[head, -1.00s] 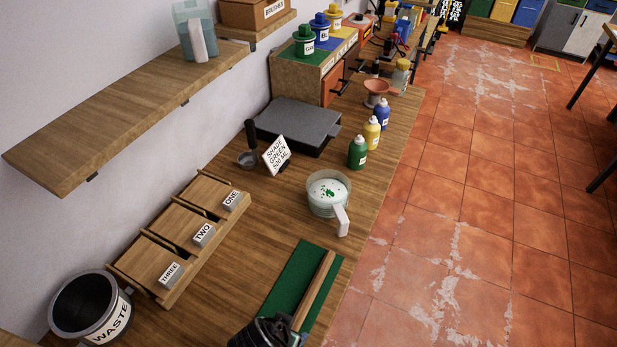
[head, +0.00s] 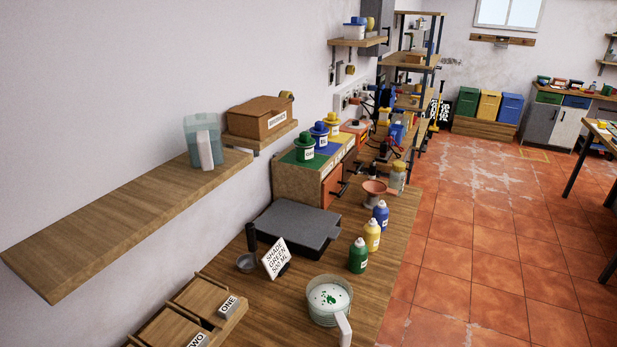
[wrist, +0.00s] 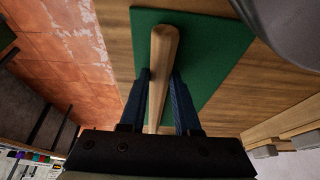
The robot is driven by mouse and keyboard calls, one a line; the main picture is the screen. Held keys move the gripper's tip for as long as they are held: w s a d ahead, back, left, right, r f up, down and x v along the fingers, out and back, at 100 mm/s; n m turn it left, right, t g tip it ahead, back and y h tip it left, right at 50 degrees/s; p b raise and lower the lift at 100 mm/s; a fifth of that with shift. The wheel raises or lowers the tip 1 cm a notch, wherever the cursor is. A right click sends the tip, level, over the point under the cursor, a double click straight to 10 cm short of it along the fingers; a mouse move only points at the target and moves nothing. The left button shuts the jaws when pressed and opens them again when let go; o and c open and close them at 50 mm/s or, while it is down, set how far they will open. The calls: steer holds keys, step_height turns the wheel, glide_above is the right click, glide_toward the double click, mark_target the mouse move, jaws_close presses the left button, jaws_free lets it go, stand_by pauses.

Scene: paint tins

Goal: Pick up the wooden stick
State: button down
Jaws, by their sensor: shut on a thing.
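The wooden stick (wrist: 163,50) shows in the wrist view as a light brown rod. My gripper (wrist: 161,80) is shut on it, with one dark blue finger on each side. Behind the stick is a green mat (wrist: 205,45) on the wooden bench. I cannot tell from this view whether the stick still touches the mat. The stick, the mat and my gripper are out of the head view now.
A clear jug of white paint with green flecks (head: 329,300) stands on the bench (head: 385,270). Behind it are green (head: 357,256), yellow (head: 372,235) and blue (head: 381,214) bottles, a shade card (head: 275,258) and a dark grey tray (head: 297,228). Open floor lies to the right.

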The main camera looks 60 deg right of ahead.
step_height(320, 180, up, 10)
stand_by(0.6)
steer(key=c, duration=1.3)
jaws_free()
jaws_close()
